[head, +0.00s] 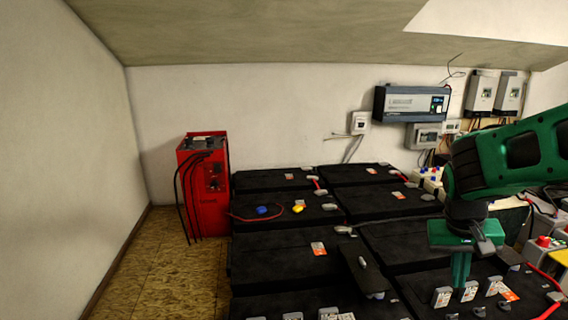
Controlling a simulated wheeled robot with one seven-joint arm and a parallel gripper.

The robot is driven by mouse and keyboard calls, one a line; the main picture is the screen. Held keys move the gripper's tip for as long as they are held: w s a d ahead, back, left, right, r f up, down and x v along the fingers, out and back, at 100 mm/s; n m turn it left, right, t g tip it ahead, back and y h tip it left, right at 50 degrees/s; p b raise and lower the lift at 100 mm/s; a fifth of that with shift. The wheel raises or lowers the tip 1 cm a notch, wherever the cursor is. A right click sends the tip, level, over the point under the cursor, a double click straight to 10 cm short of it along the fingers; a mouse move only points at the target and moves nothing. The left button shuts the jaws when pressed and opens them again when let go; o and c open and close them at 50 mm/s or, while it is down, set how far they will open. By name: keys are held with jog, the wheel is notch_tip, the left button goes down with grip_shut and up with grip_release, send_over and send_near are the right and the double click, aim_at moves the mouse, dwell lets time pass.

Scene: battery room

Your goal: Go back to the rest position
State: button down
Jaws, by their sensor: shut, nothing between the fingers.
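My gripper (461,268) hangs from my green and black arm at the right of the head view. It points down over the black batteries in the front right. Its green fingers are together with nothing between them. The fingertips are close to small white labelled pieces on the battery top; I cannot tell whether they touch. No rest position is marked in the view.
Black batteries (270,245) fill the middle and right. A red charger (205,185) with black cables stands at the left. A blue piece (262,210) and a yellow piece (298,209) lie on one battery. An inverter (411,103) hangs on the back wall. Floor (178,275) is clear at left.

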jog(key=s+d+r+m+g+y, duration=0.1)
jog(key=s+d+m+y, duration=0.1)
jog(key=s, duration=1.7)
jog(key=shift+y, duration=0.6)
jog(key=shift+r, duration=0.1)
